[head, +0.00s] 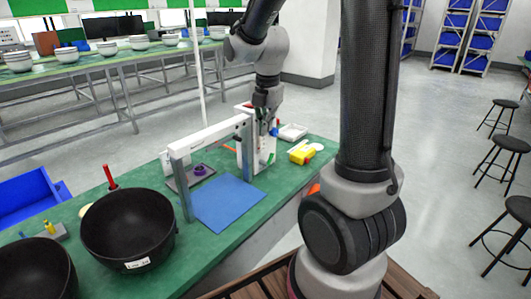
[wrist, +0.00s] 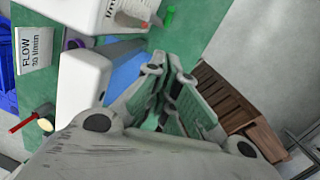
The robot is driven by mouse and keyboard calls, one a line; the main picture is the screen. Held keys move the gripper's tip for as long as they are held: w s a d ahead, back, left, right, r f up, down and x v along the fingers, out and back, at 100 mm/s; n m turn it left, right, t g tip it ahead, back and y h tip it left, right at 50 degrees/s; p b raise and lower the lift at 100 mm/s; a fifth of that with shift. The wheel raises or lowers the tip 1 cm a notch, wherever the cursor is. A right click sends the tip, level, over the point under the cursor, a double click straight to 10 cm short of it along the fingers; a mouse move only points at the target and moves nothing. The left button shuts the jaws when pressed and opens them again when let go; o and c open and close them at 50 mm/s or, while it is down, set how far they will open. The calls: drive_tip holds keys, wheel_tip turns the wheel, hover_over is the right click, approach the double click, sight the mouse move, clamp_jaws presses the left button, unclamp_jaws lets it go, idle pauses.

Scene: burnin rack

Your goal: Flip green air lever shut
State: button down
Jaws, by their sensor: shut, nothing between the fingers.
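My gripper (head: 267,113) points down beside the white upright panel (head: 243,145) on the green bench. In the wrist view its dark fingers (wrist: 166,72) are together with nothing held. A small green piece (wrist: 168,14), which looks like the lever, shows at the top of the wrist view, next to a white box. A red-tipped fitting (wrist: 145,24) is just left of it. The green piece is apart from the fingertips. Its exact angle is too small to tell. In the head view my gripper and arm partly hide this area.
A white gantry frame (head: 205,135) stands over a blue mat (head: 228,202). Yellow blocks (head: 301,152) and a white tray (head: 292,132) lie at right. Black bowls (head: 128,232) fill the near left. A "FLOW" label card (wrist: 35,48) shows in the wrist view.

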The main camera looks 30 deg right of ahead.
approach(271, 158)
drive_tip(key=s+a+f, duration=0.1)
drive_tip(key=a+f, duration=0.3)
drive_tip(key=shift+w+d+f, duration=0.4)
drive_tip(key=shift+d+f, duration=0.15)
drive_tip(key=shift+f, duration=0.1)
drive_tip(key=shift+w+d+f, duration=0.35)
drive_tip(key=shift+d+f, duration=0.2)
drive_tip(key=shift+f, duration=0.05)
drive_tip(key=shift+w+d, duration=0.25)
drive_tip(key=shift+d, duration=0.4)
drive_tip(key=shift+w+d, duration=0.1)
drive_tip(key=shift+d, duration=0.2)
drive_tip(key=shift+w+d+f, duration=0.15)
drive_tip(key=shift+w+d, duration=0.05)
drive_tip(key=shift+d, duration=0.45)
drive_tip(key=shift+w+d, duration=0.1)
drive_tip(key=shift+d, duration=0.05)
idle(0.9)
